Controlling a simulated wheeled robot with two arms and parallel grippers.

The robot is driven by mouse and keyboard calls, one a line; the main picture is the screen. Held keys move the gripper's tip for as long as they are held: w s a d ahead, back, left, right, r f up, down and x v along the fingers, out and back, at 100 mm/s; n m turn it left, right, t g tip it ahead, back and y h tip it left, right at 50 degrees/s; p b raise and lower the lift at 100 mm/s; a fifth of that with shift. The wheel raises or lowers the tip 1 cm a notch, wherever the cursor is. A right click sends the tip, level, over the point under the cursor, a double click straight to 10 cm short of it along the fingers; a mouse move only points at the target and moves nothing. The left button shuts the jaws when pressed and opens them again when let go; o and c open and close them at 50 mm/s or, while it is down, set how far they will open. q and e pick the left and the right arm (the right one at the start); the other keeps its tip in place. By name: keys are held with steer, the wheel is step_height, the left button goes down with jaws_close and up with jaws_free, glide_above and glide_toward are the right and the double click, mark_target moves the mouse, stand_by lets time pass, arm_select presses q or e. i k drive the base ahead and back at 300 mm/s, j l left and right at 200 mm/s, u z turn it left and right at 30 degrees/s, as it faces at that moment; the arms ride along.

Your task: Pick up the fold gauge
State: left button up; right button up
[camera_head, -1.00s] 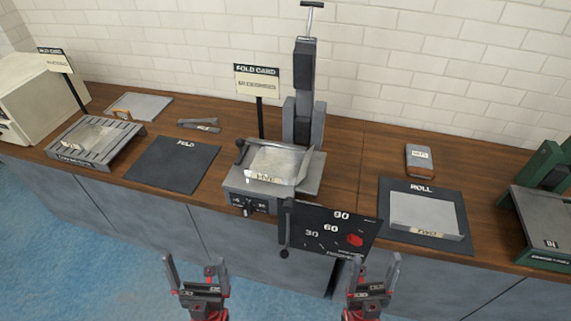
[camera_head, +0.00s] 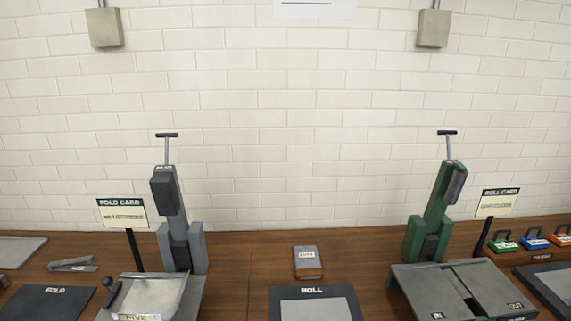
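A flat grey metal tool with two narrow legs (camera_head: 73,265) lies on the wooden bench at the left, behind the black FOLD mat (camera_head: 48,304). It looks like the fold gauge, but I see no readable label on it. A grey folding machine (camera_head: 172,240) stands to its right, with a pale metal sheet (camera_head: 150,293) labelled FIVE at its front. The FOLD CARD sign (camera_head: 123,214) stands between the tool and the machine's column. Neither of my grippers is in view.
A small grey-brown block (camera_head: 308,263) lies behind the ROLL mat (camera_head: 312,291). A green machine (camera_head: 432,228), a ROLL CARD sign (camera_head: 497,203) and several coloured handled cases (camera_head: 535,240) are at the right. Bare wood lies around the block.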

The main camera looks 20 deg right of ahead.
mark_target(530, 243)
steer(key=k+l, duration=0.1)
steer(key=l, duration=0.5)
steer(key=k+l, duration=0.1)
steer(key=l, duration=0.5)
steer(key=k+l, duration=0.1)
steer(key=l, duration=0.5)
steer(key=k+l, duration=0.1)
steer(key=l, duration=1.1)
steer(key=k+l, duration=0.15)
steer(key=l, duration=0.45)
steer(key=i+l, duration=0.1)
steer(key=l, duration=0.85)
steer(key=i+l, duration=0.15)
steer(key=l, duration=0.35)
steer(key=i+l, duration=0.1)
steer(key=l, duration=0.35)
steer(key=i, duration=0.1)
